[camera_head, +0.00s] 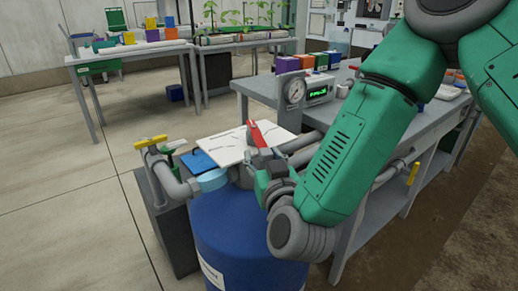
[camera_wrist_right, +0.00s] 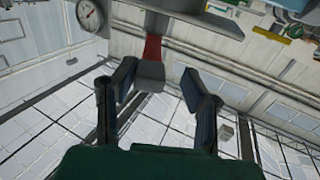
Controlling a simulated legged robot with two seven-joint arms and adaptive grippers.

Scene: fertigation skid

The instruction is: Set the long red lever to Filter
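The long red lever (camera_head: 257,133) stands up and tilts slightly left in the head view, in front of a white panel (camera_head: 222,147) with small dark print that I cannot read. My right gripper (camera_head: 268,172) is at the lower end of the visible lever, and my arm and gripper hide the lever's base. In the right wrist view the red lever (camera_wrist_right: 153,48) has a grey block-like end. This end appears between or just beyond the two fingertips of my right gripper (camera_wrist_right: 158,75). My left gripper is not in view.
A blue drum (camera_head: 238,238) stands below the gripper. Grey pipework with a yellow-handled valve (camera_head: 150,142) is at left. A pressure gauge (camera_head: 295,91) and a green-lit display (camera_head: 319,91) are behind, beside the bench (camera_head: 262,86). Open floor lies left.

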